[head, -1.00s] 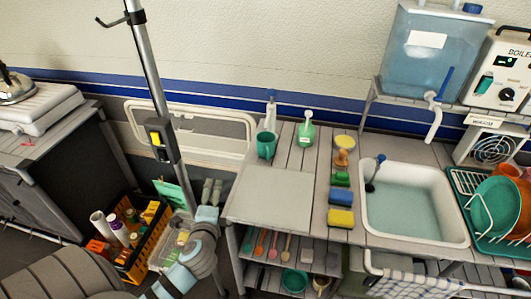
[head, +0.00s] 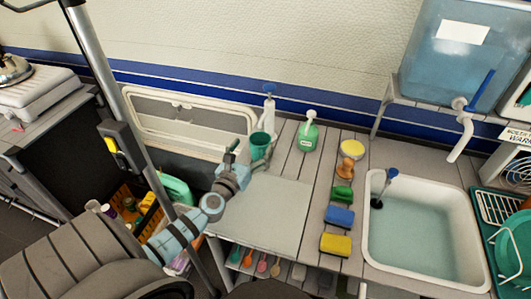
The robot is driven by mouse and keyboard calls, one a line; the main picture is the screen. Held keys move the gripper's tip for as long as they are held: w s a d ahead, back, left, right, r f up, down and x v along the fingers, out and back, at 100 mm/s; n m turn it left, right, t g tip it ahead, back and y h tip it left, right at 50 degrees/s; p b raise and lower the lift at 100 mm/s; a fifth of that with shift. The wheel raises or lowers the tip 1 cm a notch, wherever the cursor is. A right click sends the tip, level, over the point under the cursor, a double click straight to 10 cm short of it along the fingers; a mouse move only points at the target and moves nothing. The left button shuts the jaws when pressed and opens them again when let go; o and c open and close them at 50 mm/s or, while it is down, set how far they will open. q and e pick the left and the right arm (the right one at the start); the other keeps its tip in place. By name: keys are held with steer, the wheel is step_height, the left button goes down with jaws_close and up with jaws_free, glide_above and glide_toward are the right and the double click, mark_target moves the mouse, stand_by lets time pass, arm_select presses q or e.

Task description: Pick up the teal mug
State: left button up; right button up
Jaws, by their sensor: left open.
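My left gripper (head: 246,156) is open just in front and to the left of the mug, over the left edge of the counter. One finger points up at the mug's left side and the other reaches in front of its lower part. The fingers partly hide the mug's base; I cannot tell if they touch it. My right gripper is not in the head view.
A brush (head: 349,160) and sponges (head: 338,216) line the sink (head: 424,230). A grey board (head: 266,212) lies bare in front.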

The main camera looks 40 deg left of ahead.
arm_select(q)
steer(key=b, duration=0.3)
glide_toward(264, 139)
steer(key=shift+s+f, duration=0.1)
steer(key=shift+s, duration=0.15)
steer(key=shift+w+a+r+p, duration=0.1)
steer(key=shift+w+r+p, duration=0.3)
steer(key=shift+w, duration=0.25)
steer(key=x, duration=0.2)
steer(key=b+x, duration=0.1)
steer(key=x, duration=0.3)
steer(key=shift+w+f, duration=0.15)
steer(key=shift+f, duration=0.15)
steer(key=shift+r, duration=0.2)
steer(key=shift+c, duration=0.8)
steer(key=c, duration=1.2)
steer(key=shift+o, duration=0.2)
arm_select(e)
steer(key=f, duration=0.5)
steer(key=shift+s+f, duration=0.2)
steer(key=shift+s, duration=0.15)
arm_select(q)
steer(key=shift+r, duration=0.15)
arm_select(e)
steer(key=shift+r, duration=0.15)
